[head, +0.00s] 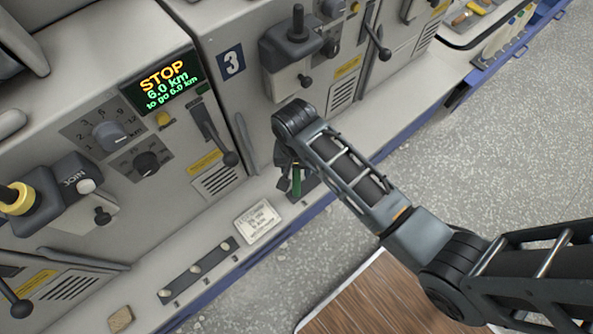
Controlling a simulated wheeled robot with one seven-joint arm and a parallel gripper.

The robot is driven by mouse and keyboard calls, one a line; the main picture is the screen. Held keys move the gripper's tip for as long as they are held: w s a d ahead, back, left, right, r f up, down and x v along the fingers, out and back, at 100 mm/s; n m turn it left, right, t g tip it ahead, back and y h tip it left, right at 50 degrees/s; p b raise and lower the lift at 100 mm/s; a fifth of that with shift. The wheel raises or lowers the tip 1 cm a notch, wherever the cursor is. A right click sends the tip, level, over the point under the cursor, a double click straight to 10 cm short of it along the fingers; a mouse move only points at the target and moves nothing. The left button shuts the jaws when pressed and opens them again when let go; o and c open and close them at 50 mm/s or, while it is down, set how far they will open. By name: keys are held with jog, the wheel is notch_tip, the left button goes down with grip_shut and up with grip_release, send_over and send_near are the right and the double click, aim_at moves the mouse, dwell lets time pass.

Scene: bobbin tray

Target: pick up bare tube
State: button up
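A slim green upright piece (297,183), which may be the bare tube, shows at the ledge below the machine front. My gripper (288,170) is right at it, pointing down, with dark finger parts beside its upper end. The arm's wrist hides much of the gripper. I cannot tell whether the fingers are closed on the green piece or only around it. No other tube is clearly seen in this view.
The grey machine front (215,60) has levers, knobs and a lit display (163,82) reading STOP. A tray (470,30) stands at upper right.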

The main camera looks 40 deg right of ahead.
grip_shut()
jog(key=shift+r, duration=0.15)
dwell(0.4)
